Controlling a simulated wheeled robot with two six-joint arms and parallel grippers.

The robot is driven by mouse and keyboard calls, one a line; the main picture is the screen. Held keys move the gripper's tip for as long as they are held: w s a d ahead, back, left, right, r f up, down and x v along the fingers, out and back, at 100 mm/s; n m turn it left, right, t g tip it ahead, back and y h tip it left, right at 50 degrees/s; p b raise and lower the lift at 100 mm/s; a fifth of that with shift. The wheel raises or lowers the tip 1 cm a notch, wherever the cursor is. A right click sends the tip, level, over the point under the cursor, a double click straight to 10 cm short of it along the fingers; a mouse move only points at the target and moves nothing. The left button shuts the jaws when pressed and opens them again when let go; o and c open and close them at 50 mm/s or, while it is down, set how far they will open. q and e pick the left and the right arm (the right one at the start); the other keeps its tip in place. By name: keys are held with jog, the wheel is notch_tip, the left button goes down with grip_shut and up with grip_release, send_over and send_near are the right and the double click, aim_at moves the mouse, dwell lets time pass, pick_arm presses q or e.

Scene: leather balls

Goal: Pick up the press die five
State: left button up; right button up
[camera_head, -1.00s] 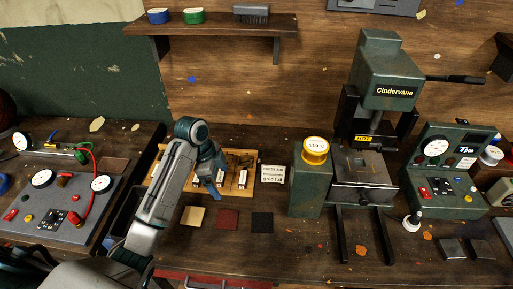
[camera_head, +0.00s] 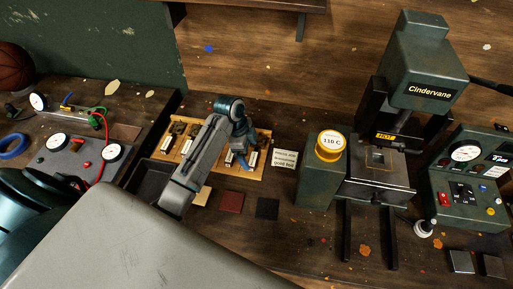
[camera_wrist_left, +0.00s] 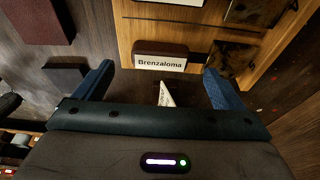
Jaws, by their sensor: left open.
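A wooden tray (camera_head: 263,143) holds several small dies with white labels, partly hidden by my left arm in the head view. My left gripper (camera_head: 243,158) is over the tray's right half. In the left wrist view, my left gripper (camera_wrist_left: 158,86) is open with blue fingers spread and nothing between the tips. A dark brown die with a white label reading "Brenzaloma" (camera_wrist_left: 160,48) lies just beyond the fingers, roughly centred between them and apart from them. I cannot tell from its label whether it is die five. My right gripper is not in view.
A small sign card (camera_head: 285,159) stands right of the tray. Red (camera_head: 231,202) and black (camera_head: 267,209) squares lie in front. A green box with a yellow-topped gauge (camera_head: 330,146) and the Cindervane press (camera_head: 418,65) stand to the right. A control panel (camera_head: 465,180) is farther right.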

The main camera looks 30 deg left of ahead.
aim_at(253, 158)
pick_arm(q)
jog(key=p+x, duration=0.1)
jog(key=x, duration=0.2)
jog(key=shift+f+p, duration=0.1)
jog(key=shift+p, duration=0.2)
jog(key=shift+d+f, duration=0.1)
jog(key=shift+f, duration=0.2)
jog(key=c, duration=1)
jog(key=shift+w, duration=0.1)
